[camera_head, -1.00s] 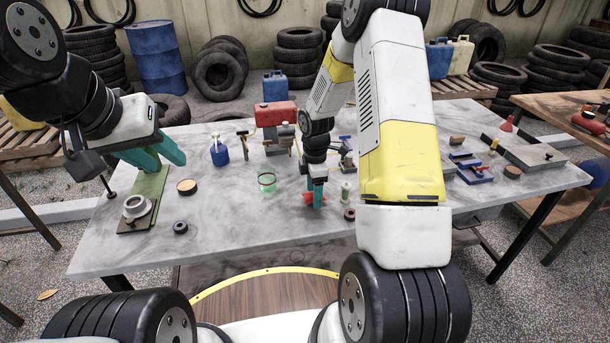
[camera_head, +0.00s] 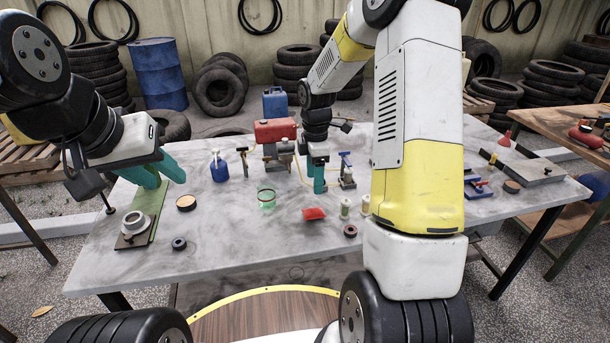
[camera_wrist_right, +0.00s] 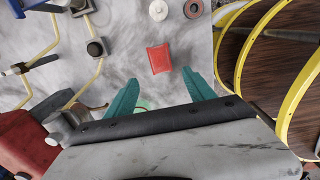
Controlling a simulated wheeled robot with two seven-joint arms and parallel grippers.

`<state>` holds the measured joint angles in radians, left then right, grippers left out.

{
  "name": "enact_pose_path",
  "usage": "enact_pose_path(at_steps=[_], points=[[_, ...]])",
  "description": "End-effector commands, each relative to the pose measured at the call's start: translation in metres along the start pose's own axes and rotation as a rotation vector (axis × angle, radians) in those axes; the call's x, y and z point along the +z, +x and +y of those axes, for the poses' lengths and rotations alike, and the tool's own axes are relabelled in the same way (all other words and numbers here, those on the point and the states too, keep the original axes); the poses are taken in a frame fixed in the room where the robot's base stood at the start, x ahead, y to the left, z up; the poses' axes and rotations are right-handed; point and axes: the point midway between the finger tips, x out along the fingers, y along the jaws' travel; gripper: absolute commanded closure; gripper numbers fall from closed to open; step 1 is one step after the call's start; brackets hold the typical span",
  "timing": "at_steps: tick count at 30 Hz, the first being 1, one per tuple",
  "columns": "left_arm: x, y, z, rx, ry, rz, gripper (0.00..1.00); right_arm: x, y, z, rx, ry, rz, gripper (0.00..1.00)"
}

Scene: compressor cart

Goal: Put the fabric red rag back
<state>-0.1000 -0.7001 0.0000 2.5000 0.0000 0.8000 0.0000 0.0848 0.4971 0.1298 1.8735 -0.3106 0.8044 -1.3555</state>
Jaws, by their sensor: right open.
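The red rag (camera_head: 313,213) lies as a small, roughly square red patch on the grey table, right of the green-tinted glass (camera_head: 266,198). In the right wrist view the rag (camera_wrist_right: 160,58) lies flat just beyond my right fingertips, centred between them and not held. My right gripper (camera_head: 316,178) is open and empty, just behind and above the rag in the head view; its two teal fingers (camera_wrist_right: 162,82) are spread apart in the wrist view. My left gripper (camera_head: 162,172) has its teal fingers spread, empty, over the green strip at the table's left end.
Near the rag are a black ring (camera_head: 350,231) and a pale small bottle (camera_head: 345,208). A blue spray bottle (camera_head: 219,168) and a red-topped compressor (camera_head: 275,132) stand farther back. The front middle of the table is clear.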

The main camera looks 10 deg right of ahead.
Motion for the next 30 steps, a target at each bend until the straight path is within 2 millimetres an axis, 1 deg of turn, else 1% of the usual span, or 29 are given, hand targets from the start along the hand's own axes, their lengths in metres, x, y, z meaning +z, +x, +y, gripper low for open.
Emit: enact_pose_path(at_steps=[2,5,8,9,11,12,14,15,17,18,21,24,27,30], points=[[0.000,0.000,0.000,0.000,0.000,0.000,0.64,0.000,-0.010,-0.001,0.010,0.019,0.000,0.38],[0.000,0.000,0.000,0.000,0.000,0.000,0.64,-0.001,-0.034,-0.010,0.041,0.098,0.003,0.38],[0.000,0.000,0.000,0.000,0.000,0.000,0.64,-0.002,-0.073,-0.029,0.096,0.251,0.018,0.38],[0.000,0.000,0.000,0.000,0.000,0.000,0.64,-0.003,-0.090,-0.039,0.123,0.327,0.029,0.38],[0.000,0.000,0.000,0.000,0.000,0.000,0.64,-0.004,-0.115,-0.057,0.160,0.449,0.054,0.38],[0.000,0.000,0.000,0.000,0.000,0.000,0.64,-0.006,-0.129,-0.070,0.184,0.528,0.074,0.38],[0.000,0.000,0.000,0.000,0.000,0.000,0.64,-0.007,-0.149,-0.090,0.217,0.648,0.109,0.38],[0.000,0.000,0.000,0.000,0.000,0.000,0.64,-0.009,-0.161,-0.103,0.236,0.729,0.137,0.38],[0.000,0.000,0.000,0.000,0.000,0.000,0.64,-0.012,-0.176,-0.124,0.263,0.846,0.184,0.38],[0.000,0.000,0.000,0.000,0.000,0.000,0.64,-0.013,-0.185,-0.138,0.279,0.923,0.219,0.38],[0.000,0.000,0.000,0.000,0.000,0.000,0.64,-0.018,-0.201,-0.173,0.305,1.112,0.315,0.38],[0.000,0.000,0.000,0.000,0.000,0.000,0.64,-0.022,-0.211,-0.202,0.314,1.271,0.411,0.38],[0.000,0.000,0.000,0.000,0.000,0.000,0.64,-0.026,-0.214,-0.223,0.310,1.390,0.489,0.38],[0.000,0.000,0.000,0.000,0.000,0.000,0.64,-0.029,-0.215,-0.236,0.301,1.464,0.541,0.38]])
